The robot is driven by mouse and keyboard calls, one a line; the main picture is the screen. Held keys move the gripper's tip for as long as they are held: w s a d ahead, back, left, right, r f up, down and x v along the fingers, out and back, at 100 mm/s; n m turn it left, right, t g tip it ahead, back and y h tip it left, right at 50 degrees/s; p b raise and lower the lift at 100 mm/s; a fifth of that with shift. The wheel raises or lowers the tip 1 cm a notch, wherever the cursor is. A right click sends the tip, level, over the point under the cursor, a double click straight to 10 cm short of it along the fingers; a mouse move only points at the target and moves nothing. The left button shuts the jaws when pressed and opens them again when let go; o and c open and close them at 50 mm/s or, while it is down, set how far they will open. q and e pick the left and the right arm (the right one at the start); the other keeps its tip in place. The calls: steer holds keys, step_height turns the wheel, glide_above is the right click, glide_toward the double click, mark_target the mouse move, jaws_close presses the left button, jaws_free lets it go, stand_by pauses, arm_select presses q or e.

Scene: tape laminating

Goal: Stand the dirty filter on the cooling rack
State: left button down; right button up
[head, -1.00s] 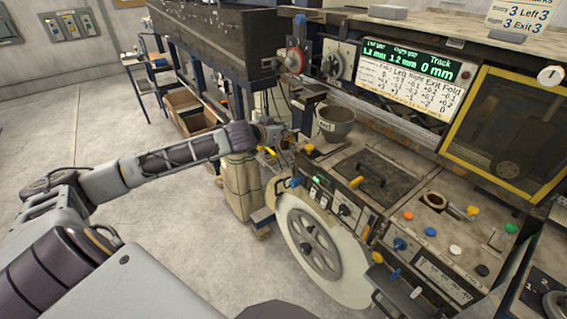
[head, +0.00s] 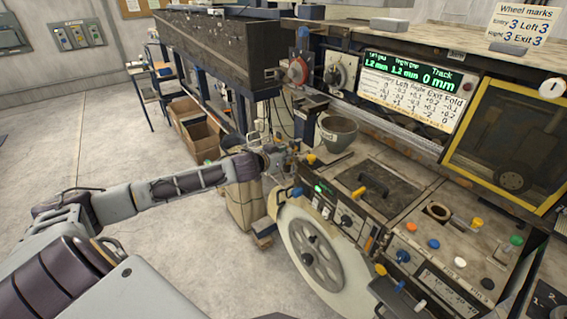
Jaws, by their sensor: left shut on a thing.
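My left gripper (head: 279,157) is at the left edge of the machine bench, below and left of a grey-green bowl (head: 338,134). It is small and partly hidden by my own wrist. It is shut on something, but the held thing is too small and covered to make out. I cannot pick out the dirty filter or the cooling rack with certainty in the head view. My right gripper is not in view.
A large pale wheel (head: 318,258) stands at the bench front. A sack (head: 243,205) stands below my left wrist. Open floor (head: 130,235) lies to the left.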

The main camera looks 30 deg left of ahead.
arm_select(q)
steer(key=shift+f, duration=1.6)
steer(key=shift+f, duration=0.1)
steer(key=c, duration=1.5)
jaws_free()
steer(key=shift+c, duration=0.2)
steer(key=shift+s, duration=0.15)
steer(key=v, duration=0.8)
steer(key=shift+p, duration=0.35)
